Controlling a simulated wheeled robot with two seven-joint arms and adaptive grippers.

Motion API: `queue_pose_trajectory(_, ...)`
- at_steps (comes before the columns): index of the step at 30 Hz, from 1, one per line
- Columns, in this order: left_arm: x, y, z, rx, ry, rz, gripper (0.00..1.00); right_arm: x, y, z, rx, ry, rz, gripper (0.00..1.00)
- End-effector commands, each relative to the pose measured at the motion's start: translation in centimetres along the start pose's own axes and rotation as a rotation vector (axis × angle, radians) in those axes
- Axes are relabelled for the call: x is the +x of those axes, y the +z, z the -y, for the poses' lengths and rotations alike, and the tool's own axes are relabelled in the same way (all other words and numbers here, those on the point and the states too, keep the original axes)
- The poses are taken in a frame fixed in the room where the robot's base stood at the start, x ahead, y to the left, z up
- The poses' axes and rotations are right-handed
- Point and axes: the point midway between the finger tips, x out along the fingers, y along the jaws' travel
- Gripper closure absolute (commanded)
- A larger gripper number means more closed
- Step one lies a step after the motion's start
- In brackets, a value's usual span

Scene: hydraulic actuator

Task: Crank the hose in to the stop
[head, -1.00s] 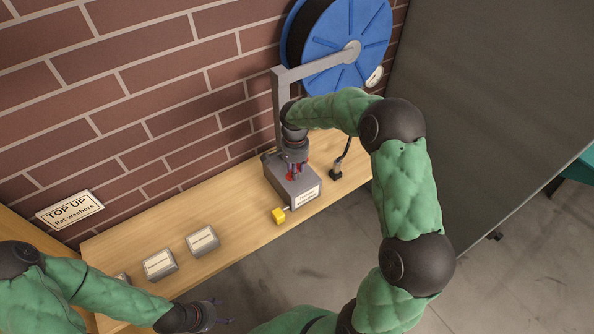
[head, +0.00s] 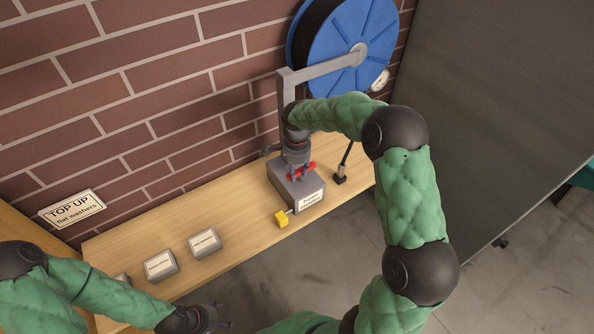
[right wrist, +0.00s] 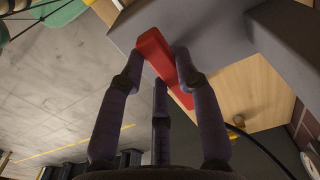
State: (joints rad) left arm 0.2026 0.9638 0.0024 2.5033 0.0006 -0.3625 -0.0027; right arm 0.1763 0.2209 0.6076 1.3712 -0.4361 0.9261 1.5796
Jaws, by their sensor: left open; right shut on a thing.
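A red handle bar (head: 303,171) sits on top of the grey box (head: 311,187) with a white label on its front. My right gripper (head: 297,170) comes down from above and is shut on the red bar. In the right wrist view the red handle (right wrist: 153,47) runs between the fingers (right wrist: 160,70). A blue reel (head: 335,45) with dark hose wound on it hangs on the wall. A short black hose end (head: 347,158) stands in a dark foot right of the box. My left gripper (head: 218,316) is open and empty, low in front of the bench.
A grey bracket (head: 284,92) rises behind my right gripper and reaches to the reel hub. Labelled grey boxes (head: 205,243) stand left on the wooden bench (head: 190,212).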

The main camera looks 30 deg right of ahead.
Motion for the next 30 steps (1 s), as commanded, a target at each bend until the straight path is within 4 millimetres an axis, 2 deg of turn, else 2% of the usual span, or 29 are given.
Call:
queue_pose_trajectory(5, 0.0, 0.0, 0.0, 0.0, 0.0, 0.0, 0.35, -0.1, -0.1, 0.1, 0.0, -0.004, -0.001, 1.0)
queue_pose_trajectory(6, 0.0, 0.0, 0.0, 0.0, 0.0, 0.0, 0.35, -0.1, -0.1, 0.1, 0.0, -0.004, -0.001, 0.56)
queue_pose_trajectory(7, 0.0, 0.0, 0.0, 0.0, 0.0, 0.0, 0.35, -0.1, -0.1, 0.1, 0.0, -0.003, -0.001, 0.48)
queue_pose_trajectory(8, 0.0, 0.0, 0.0, 0.0, 0.0, 0.0, 0.35, -0.1, -0.1, 0.1, 0.0, -0.003, -0.001, 0.43)
queue_pose_trajectory(20, 0.0, 0.0, 0.0, 0.0, 0.0, 0.0, 0.35, -0.5, 0.0, 0.1, -0.001, -0.003, -0.001, 0.43)
queue_pose_trajectory(23, 0.0, 0.0, 0.0, 0.0, 0.0, 0.0, 0.35, -1.5, -0.1, 0.1, -0.001, -0.004, -0.001, 0.43)
queue_pose_trajectory(30, 0.0, 0.0, 0.0, 0.0, 0.0, 0.0, 0.35, -6.1, -0.1, 0.1, -0.002, -0.007, -0.002, 0.43)
